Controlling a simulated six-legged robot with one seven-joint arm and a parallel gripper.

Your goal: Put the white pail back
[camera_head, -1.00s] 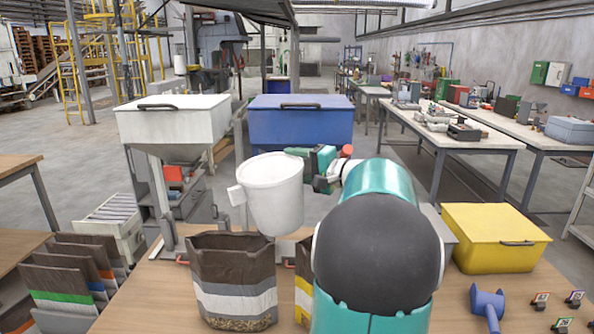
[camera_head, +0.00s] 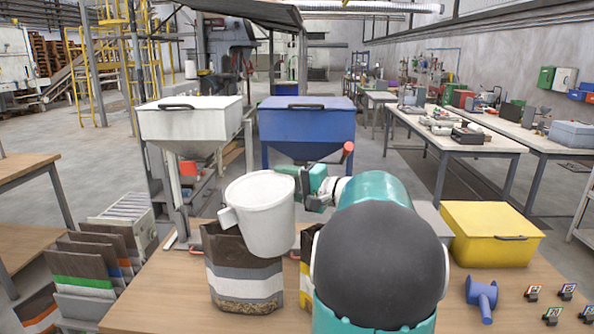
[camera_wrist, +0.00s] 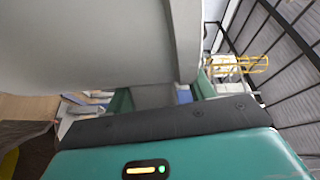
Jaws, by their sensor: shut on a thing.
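The white pail (camera_head: 262,222) is held in the air in front of the blue hopper, slightly tilted, with a grey-white rim and a spout or handle on its left. My gripper (camera_head: 302,184) is shut on the pail at the right side of its rim. In the wrist view the pail (camera_wrist: 90,45) fills the upper left, and the fingertips are mostly hidden behind it. The pail's lower part overlaps the open brown, white and grey bag (camera_head: 240,275) in the picture; whether they touch I cannot tell.
A white hopper (camera_head: 190,122) and a blue hopper (camera_head: 307,128) stand behind. A second bag (camera_head: 305,285) is partly hidden by my arm. A yellow bin (camera_head: 489,234), a blue scoop-like tool (camera_head: 482,296) and several small tags lie right. Folded bags (camera_head: 85,270) stand left.

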